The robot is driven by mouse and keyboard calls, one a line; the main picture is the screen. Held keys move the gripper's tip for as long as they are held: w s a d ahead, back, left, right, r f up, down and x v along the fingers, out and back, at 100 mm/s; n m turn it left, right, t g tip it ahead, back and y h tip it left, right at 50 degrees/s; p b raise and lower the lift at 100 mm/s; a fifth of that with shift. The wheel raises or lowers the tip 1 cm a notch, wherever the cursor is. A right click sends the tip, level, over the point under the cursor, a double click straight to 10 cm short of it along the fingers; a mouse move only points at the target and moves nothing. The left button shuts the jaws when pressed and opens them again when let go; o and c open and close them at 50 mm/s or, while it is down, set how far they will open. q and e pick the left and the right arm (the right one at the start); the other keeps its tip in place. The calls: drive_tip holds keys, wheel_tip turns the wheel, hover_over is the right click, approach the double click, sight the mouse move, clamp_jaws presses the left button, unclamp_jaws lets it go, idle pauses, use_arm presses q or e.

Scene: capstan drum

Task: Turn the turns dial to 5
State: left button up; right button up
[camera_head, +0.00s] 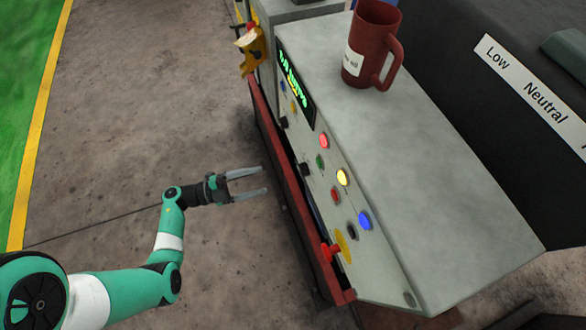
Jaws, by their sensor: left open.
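The control panel (328,190) slopes along the left side of a grey console. It carries small dark knobs, one in the middle (305,169) and one at the upper left edge (283,122). I cannot tell which is the turns dial, and no setting or label is readable. My left gripper (264,181) is open and empty, left of the panel, its fingers pointing right toward the panel's lower edge. It appears apart from the panel. My right gripper is out of view.
A red mug (371,45) stands on the console top. Lit buttons, a green display (295,85) and a red mushroom button (331,252) crowd the panel. A red rail (290,190) runs along its front. Concrete floor at left is clear.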

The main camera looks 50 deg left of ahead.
sight(300, 171)
use_arm(q)
drive_tip(key=b+x, duration=0.2)
drive_tip(key=x, duration=0.9)
drive_tip(key=shift+w+b, duration=0.1)
drive_tip(key=shift+b, duration=0.2)
drive_tip(key=shift+w, duration=0.25)
drive_tip(key=shift+r, duration=0.1)
drive_tip(key=shift+c, duration=0.2)
clamp_jaws()
